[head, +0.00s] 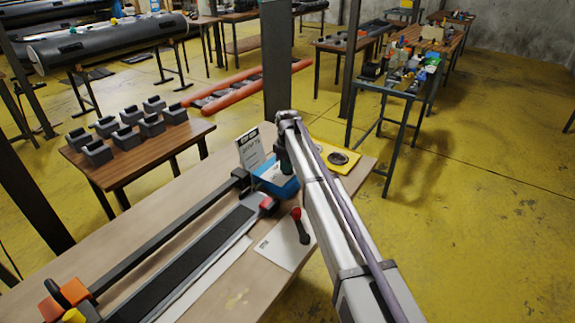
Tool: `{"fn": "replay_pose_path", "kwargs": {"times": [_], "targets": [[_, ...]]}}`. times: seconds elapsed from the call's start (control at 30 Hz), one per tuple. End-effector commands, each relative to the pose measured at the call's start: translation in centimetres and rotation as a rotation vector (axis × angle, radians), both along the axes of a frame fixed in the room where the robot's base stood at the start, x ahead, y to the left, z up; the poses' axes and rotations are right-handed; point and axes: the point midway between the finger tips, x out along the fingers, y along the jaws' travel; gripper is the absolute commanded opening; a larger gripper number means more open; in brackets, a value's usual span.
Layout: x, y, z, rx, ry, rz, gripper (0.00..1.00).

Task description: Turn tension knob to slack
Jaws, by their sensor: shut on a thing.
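My gripper (286,168) points down at the top of a blue box-like unit (275,182) on the long workbench. It is shut on what appears to be the tension knob on this unit. The knob is hidden by the fingers and wrist, so its setting cannot be read.
A red-tipped lever (298,218) stands on a white plate in front. A yellow plate (347,168) with a dark ring lies right of my wrist. A long dark strip fixture (185,260) fills the bench's left. Grey blocks (122,128) sit on another table.

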Motion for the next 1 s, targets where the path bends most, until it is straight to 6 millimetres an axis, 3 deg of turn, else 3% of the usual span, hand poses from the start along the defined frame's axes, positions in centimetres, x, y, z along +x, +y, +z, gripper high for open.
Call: {"fn": "replay_pose_path", "kwargs": {"times": [0.6,1.0], "targets": [[-0.05,-0.03,-0.02,-0.001,0.001,0.558,0.00],[-0.06,-0.03,-0.02,-0.001,0.001,0.754,0.00]]}}
